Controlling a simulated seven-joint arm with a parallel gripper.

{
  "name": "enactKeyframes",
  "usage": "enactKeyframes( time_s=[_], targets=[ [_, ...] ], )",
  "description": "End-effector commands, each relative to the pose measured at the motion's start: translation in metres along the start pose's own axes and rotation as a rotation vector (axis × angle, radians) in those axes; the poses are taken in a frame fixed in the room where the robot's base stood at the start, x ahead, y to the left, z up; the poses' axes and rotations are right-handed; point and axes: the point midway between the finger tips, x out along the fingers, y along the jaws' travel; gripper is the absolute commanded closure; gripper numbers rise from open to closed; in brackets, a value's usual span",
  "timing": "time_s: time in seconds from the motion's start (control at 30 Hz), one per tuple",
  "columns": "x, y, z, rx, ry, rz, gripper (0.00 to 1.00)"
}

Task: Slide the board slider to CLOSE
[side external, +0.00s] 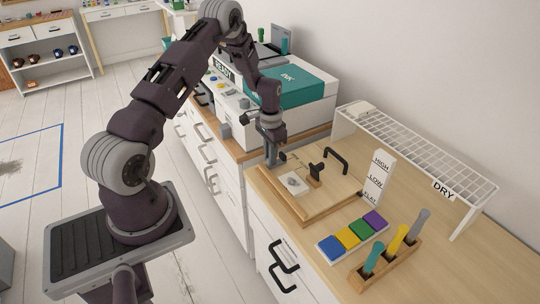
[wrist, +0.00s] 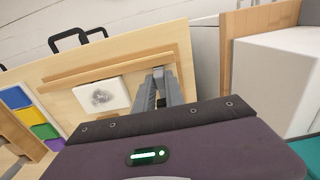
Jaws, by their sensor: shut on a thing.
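The wooden board (side external: 326,206) lies on the desk top, with a white tile bearing a grey print (side external: 293,184) on it. The tile also shows in the wrist view (wrist: 100,96). A dark upright knob (side external: 316,172) stands beside the tile. My gripper (side external: 272,163) points down at the board's left end, next to the tile. In the wrist view my fingers (wrist: 159,78) are closed together on a small part there, which I take as the board slider. The fingers hide most of it. No CLOSE mark is readable.
A black arched handle (side external: 336,158) is behind the board. A white machine with a teal top (side external: 300,88) is at the back left.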

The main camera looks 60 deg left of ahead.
Motion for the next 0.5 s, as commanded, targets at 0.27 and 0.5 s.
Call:
enactKeyframes(
  time_s=[0.27, 0.5],
  targets=[
    [-0.001, 0.026, 0.000, 0.000, 0.000, 0.000, 1.00],
    [-0.001, 0.025, 0.000, 0.000, 0.000, 0.000, 0.72]
  ],
)
